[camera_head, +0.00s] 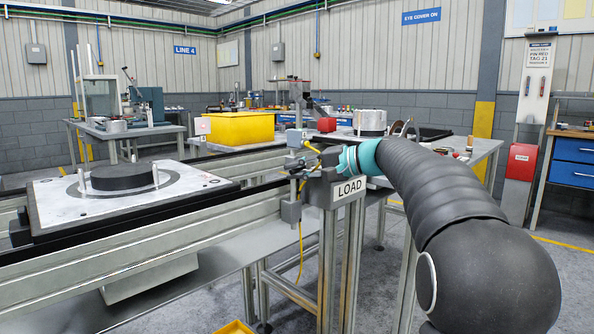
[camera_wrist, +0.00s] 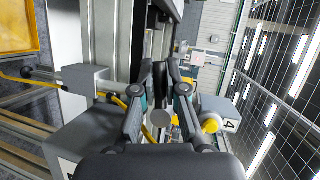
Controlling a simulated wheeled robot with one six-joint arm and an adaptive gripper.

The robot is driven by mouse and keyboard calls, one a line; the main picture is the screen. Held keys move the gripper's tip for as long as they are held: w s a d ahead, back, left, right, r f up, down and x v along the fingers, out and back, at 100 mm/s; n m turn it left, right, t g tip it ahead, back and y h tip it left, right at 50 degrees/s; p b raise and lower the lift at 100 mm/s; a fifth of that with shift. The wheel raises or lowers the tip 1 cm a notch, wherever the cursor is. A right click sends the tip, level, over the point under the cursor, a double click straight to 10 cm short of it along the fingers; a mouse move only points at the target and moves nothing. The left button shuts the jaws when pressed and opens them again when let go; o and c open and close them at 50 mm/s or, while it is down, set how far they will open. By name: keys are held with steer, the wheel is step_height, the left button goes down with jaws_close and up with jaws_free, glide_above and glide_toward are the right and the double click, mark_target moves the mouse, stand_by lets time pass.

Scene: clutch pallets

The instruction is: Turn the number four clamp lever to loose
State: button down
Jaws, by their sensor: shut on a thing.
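My gripper (camera_wrist: 161,78) shows in the wrist view, its two dark fingers close together at the picture's middle, shut on a narrow dark part that I take to be the clamp lever; the fingers hide most of it. A round grey disc (camera_wrist: 159,118) shows between the finger bases. A label with the number 4 (camera_wrist: 229,124) is right of the fingers, beside a yellow round part (camera_wrist: 210,126). In the head view my black arm reaches to the LOAD post (camera_head: 349,190); the fingers and lever are hidden there. The lever's setting cannot be read.
A conveyor rail (camera_head: 150,247) runs along the left, carrying a pale pallet (camera_head: 60,205) with a black disc (camera_head: 124,177). A yellow bin (camera_head: 237,128) stands behind. A yellow cable (camera_head: 301,250) hangs by the post.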

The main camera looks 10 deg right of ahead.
steer(key=c, duration=1.2)
jaws_free()
steer(key=shift+d, duration=0.1)
steer(key=v, duration=1.1)
steer(key=shift+s+d, duration=0.25)
steer(key=shift+d, duration=0.05)
steer(key=shift+r, duration=0.1)
